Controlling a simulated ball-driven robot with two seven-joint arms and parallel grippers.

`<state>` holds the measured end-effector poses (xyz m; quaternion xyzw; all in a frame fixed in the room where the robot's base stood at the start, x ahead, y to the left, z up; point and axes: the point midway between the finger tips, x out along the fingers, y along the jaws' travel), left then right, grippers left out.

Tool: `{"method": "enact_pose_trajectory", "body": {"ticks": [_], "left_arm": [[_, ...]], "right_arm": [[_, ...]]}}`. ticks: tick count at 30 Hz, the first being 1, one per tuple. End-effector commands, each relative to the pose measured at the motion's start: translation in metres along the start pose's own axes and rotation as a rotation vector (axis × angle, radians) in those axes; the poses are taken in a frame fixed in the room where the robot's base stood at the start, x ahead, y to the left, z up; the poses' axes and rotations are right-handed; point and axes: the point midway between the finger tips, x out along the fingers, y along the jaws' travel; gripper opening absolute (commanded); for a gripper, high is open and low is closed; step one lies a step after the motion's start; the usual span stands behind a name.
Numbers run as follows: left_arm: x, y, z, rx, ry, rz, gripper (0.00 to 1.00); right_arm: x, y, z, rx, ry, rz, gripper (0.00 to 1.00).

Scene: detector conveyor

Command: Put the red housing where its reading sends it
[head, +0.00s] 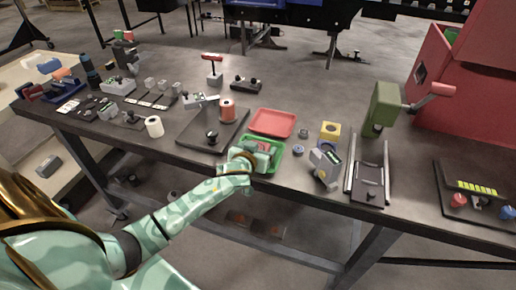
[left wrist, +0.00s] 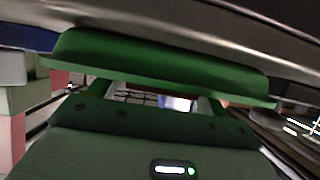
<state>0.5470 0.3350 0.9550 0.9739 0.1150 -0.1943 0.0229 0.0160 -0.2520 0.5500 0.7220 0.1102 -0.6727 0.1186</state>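My left gripper (head: 262,150) is low at the green tray (head: 273,166) on the table's front half. In the left wrist view a broad green edge (left wrist: 160,60) crosses in front of the gripper and hides its fingertips. The finger bases stand apart, with a gap between them. I cannot tell whether anything is held. No red housing can be made out for certain. An orange-red cylinder (head: 227,110) stands on a dark plate behind the gripper. An empty-looking red tray (head: 272,123) lies just behind the green tray. My right gripper is not in view.
A grey device (head: 325,165) stands right of the trays, near a yellow block (head: 330,130) and a railed track (head: 369,175). A green machine (head: 383,108) stands behind the track. A white roll (head: 154,127) and several small parts fill the left side.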

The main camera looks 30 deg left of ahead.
Motion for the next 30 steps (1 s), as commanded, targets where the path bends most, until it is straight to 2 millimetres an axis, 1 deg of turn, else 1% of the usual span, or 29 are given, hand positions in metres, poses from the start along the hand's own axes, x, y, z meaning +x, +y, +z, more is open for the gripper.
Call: {"method": "enact_pose_trajectory", "body": {"ticks": [8, 10, 11, 14, 21, 24, 27, 30], "left_arm": [[0.000, 0.000, -0.001, 0.001, 0.001, 0.000, 0.80], [-0.002, 0.000, -0.005, 0.002, 0.002, 0.000, 0.80], [-0.005, 0.000, -0.004, 0.001, 0.001, 0.001, 0.80], [-0.021, 0.001, -0.004, -0.001, 0.000, 0.003, 0.80], [-0.079, 0.000, -0.004, -0.001, -0.001, 0.001, 0.80], [-0.099, 0.000, -0.004, -0.001, 0.000, 0.001, 0.80], [-0.112, 0.000, -0.004, 0.000, 0.000, 0.000, 0.80], [-0.119, 0.000, -0.004, 0.000, 0.000, 0.000, 0.80]], "right_arm": [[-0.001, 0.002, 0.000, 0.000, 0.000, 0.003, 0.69], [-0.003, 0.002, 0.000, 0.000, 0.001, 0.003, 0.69], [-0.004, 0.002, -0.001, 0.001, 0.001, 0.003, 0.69], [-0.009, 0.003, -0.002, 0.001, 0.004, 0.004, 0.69], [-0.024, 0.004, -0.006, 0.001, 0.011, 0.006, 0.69], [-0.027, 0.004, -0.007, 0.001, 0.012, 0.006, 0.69], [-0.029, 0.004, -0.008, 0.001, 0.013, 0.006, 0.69], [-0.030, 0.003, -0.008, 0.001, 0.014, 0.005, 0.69]]}}
